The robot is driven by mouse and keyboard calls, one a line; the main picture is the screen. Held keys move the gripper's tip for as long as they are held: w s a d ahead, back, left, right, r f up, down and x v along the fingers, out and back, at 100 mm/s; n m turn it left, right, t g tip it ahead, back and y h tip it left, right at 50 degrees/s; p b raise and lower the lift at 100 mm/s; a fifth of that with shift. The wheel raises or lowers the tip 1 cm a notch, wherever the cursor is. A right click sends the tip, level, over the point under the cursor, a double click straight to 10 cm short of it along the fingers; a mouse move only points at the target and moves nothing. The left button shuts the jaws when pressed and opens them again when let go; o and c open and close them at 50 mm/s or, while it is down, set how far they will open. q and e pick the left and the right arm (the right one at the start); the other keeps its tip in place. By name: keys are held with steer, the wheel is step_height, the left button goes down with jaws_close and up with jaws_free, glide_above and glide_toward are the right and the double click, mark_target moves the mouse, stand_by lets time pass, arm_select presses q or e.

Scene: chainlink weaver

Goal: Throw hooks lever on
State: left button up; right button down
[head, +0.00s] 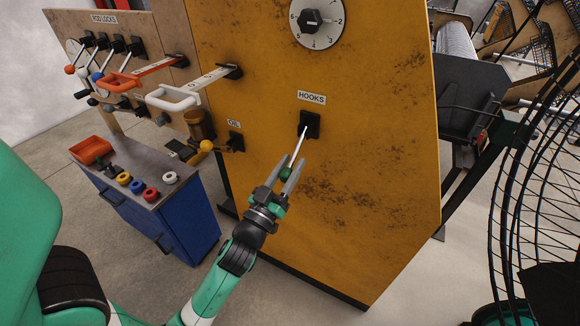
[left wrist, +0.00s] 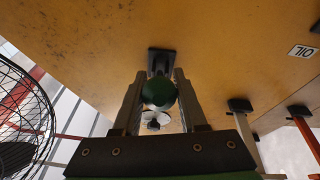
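The hooks lever is on the yellow panel under the HOOKS label (head: 311,97). It has a black base (head: 311,122), a pale rod (head: 297,146) slanting down and out, and a dark green ball knob (head: 285,174). My left gripper (head: 294,160) reaches up from below, with one finger on each side of the knob and the tips past it. In the left wrist view, the green knob (left wrist: 158,92) nearly fills the gap between the fingers; I cannot tell whether both press on it. It hides most of the rod there. My right gripper is not in view.
A dial (head: 310,20) is above the hooks lever. Left of it are a yellow-knobbed lever (head: 206,146), white (head: 175,98) and orange (head: 122,83) handles, and the rod lock levers. A blue cabinet (head: 190,220) stands lower left. A black wire cage (head: 535,190) is at right.

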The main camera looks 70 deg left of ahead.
arm_select(q)
steer(key=o, duration=0.3)
steer(key=shift+b+v, duration=1.8)
steer(key=shift+v, duration=3.95)
